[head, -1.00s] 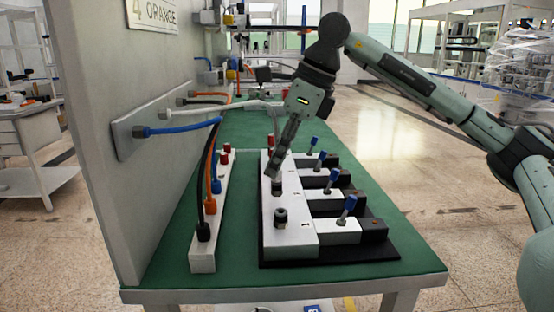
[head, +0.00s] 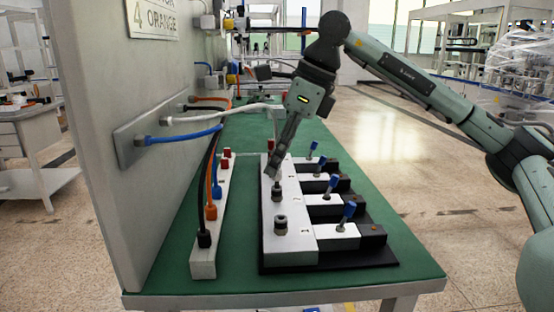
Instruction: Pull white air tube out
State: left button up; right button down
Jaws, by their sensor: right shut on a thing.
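The white air tube (head: 215,114) leaves the wall plate at the left, arcs right over the green bench and goes down behind my right gripper. My right gripper (head: 273,171) points down over the white block (head: 290,235), its fingers shut just above a dark fitting (head: 277,192) on the block's top. The tube leads to these fingers, which hide its end, so I cannot see whether it is still in the fitting. A nearer fitting (head: 280,224) on the block has no tube. My left gripper is not in view.
Blue (head: 185,136), orange and black tubes run beside the wall, some down to a narrow white strip (head: 205,262) with several coloured fittings. Several blue-handled valves (head: 348,212) stand right of the block. The green bench top (head: 405,260) is clear at its front right.

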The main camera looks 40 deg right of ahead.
jog(key=shift+r+p, duration=0.6)
jog(key=shift+r, duration=0.15)
jog(key=shift+r, duration=0.1)
dwell(0.3)
jog(key=shift+r+p, duration=0.4)
jog(key=shift+r, duration=1.25)
